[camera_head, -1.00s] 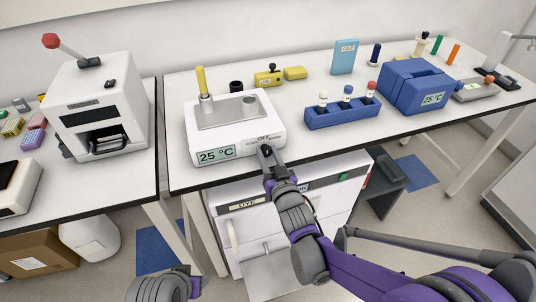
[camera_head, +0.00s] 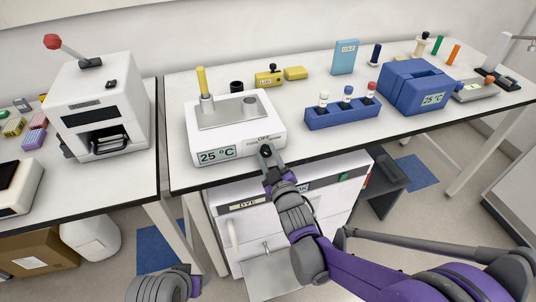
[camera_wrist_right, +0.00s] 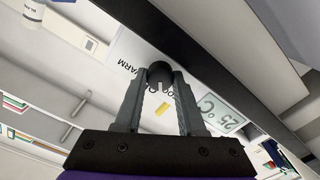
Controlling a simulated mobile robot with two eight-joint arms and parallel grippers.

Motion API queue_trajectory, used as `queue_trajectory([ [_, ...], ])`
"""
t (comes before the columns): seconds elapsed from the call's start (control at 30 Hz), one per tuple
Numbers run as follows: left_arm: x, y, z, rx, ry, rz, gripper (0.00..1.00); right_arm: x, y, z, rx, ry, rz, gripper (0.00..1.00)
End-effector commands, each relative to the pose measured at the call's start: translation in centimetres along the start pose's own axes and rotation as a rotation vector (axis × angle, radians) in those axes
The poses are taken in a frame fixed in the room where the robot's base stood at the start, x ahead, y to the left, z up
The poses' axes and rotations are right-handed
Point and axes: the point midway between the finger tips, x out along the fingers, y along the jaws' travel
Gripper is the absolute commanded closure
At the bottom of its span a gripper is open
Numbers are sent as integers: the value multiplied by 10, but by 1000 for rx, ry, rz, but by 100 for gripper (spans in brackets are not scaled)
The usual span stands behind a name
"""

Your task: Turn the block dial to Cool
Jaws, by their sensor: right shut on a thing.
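The white block unit (camera_head: 235,128) stands at the front of the middle bench, its display reading 25 °C. Its black dial (camera_wrist_right: 160,72) is at the right of the front face, mostly covered by my right gripper in the head view. My right gripper (camera_head: 266,152) is shut on the dial; in the wrist view a finger (camera_wrist_right: 160,80) lies on each side of the dark knob. The OFF label (camera_head: 264,137) shows above it. The wrist view also shows a WARM label (camera_wrist_right: 127,62) and a partly hidden label. The dial's pointer is hidden.
A blue rack with capped tubes (camera_head: 343,117) and a blue 25 °C unit (camera_head: 412,88) stand to the right. A white press (camera_head: 95,105) stands on the left bench. Drawers (camera_head: 240,215) lie below the bench edge, close to my right arm.

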Motion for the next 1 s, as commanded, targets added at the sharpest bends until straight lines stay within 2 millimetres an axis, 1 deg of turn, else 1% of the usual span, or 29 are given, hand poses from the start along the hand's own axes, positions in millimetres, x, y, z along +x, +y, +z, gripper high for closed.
queue_trajectory([
  [0.1,-1,0,0,0,0,0,42,0,0,0,-59,0,0,100],
  [0.3,-1,0,-1,0,0,0,42,0,0,0,-120,0,0,100],
  [0.83,-1,0,-1,0,0,0,42,0,0,0,-143,0,0,100],
  [0.87,-1,0,-1,0,0,0,42,0,0,0,-143,0,0,56],
  [0.9,-1,0,-1,0,0,0,42,0,0,0,-143,0,0,48],
  [1.0,-1,0,-1,0,0,0,42,0,0,0,-142,0,0,31],
])
